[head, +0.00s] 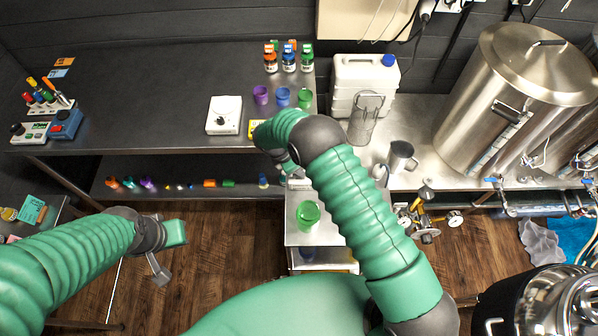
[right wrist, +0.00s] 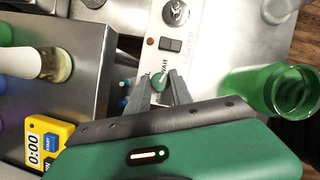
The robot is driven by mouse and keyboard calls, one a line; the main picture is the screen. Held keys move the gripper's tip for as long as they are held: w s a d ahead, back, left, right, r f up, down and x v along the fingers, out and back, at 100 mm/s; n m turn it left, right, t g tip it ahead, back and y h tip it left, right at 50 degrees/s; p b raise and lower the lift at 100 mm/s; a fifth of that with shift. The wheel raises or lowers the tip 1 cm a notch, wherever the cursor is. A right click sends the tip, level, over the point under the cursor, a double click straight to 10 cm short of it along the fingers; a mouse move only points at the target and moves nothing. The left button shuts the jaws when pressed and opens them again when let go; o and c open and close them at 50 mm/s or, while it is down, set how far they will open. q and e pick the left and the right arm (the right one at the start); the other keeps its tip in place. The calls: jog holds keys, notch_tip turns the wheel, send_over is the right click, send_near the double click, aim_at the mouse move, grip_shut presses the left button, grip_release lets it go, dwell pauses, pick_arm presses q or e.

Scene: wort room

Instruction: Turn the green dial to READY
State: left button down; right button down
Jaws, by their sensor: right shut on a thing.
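The green dial (right wrist: 160,82) sits on a white control panel (right wrist: 149,50) in the right wrist view. Lettering that looks like WAIT is printed close by it; which mark the dial points to is too small to tell. My right gripper (right wrist: 158,82) is shut on the dial, one grey finger on each side. In the head view the dial is hidden behind my right arm, and only a bit of the panel's pale edge shows. My left gripper (head: 168,252) hangs over the wooden floor, far from the panel; its finger gap is unclear.
A green cup (head: 308,213) stands on the metal cart (head: 330,238) close to my right gripper. A yellow timer (right wrist: 48,140) lies nearby. Steel kettles (head: 510,90) stand at right.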

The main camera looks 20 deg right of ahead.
jog(key=m+b, duration=0.2)
jog(key=m+g+b, duration=0.2)
jog(key=m+b, duration=0.1)
jog(key=shift+w+f+m+b, duration=0.15)
jog(key=shift+w+m+b, duration=0.15)
jog(key=shift+w+b, duration=0.05)
jog(key=shift+m+g+y+b, duration=0.3)
jog(key=shift+m+b, duration=0.45)
jog(key=shift+m, duration=0.15)
jog(key=m+b, duration=0.1)
jog(key=m, duration=0.1)
jog(key=shift+d+m+g+b, duration=0.1)
jog(key=shift+m+g+b, duration=0.2)
jog(key=shift+g+b, duration=0.1)
jog(key=shift+w+r+m+g+y+b, duration=0.2)
jog(key=shift+m+y+b, duration=0.25)
jog(key=shift+m, duration=0.45)
jog(key=shift+s+r+m+g+y+b, duration=0.1)
jog(key=shift+m+g+y+b, duration=0.25)
jog(key=shift+m, duration=0.55)
jog(key=c, duration=1.5)
grip_release()
jog(key=o, duration=0.3)
jog(key=shift+f, duration=0.1)
jog(key=shift+o, duration=0.2)
